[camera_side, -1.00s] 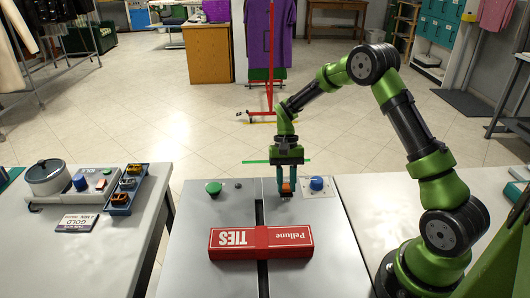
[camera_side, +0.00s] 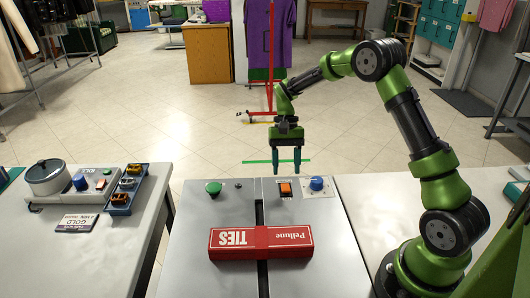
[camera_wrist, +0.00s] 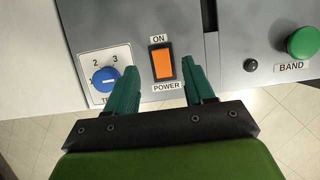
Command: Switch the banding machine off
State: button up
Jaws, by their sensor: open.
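The banding machine (camera_side: 190,245) is a grey-topped unit with a dark slot down its middle. Its power switch (camera_side: 286,189) is an orange rocker in a dark frame, which also shows in the wrist view (camera_wrist: 162,63) between the labels ON and POWER. I cannot tell which way the rocker is tipped. My gripper (camera_side: 286,170) is open and empty, above and behind the switch in the side view. In the wrist view its green fingers (camera_wrist: 160,72) point toward the switch, one on each side, apparently clear of it.
A blue dial (camera_side: 317,184) is right of the switch, and a green BAND button (camera_side: 214,188) is left. A red TIES box (camera_side: 261,243) lies across the slot. A separate machine (camera_side: 48,178) with its own controls stands on the left table.

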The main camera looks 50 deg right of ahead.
jog(key=v, duration=1.1)
jog(key=shift+r, duration=0.3)
jog(key=shift+d, duration=0.15)
jog(key=s+a+r+n+t, duration=0.2)
jog(key=s+a+r+t, duration=0.2)
jog(key=s+a, duration=0.3)
jog(key=s+a+r+n+t+h, duration=0.1)
jog(key=s+a+t, duration=0.5)
jog(key=s, duration=0.8)
jog(key=shift+s+a+r+n, duration=0.3)
jog(key=shift+a+r+n, duration=0.6)
jog(key=shift+r, duration=0.5)
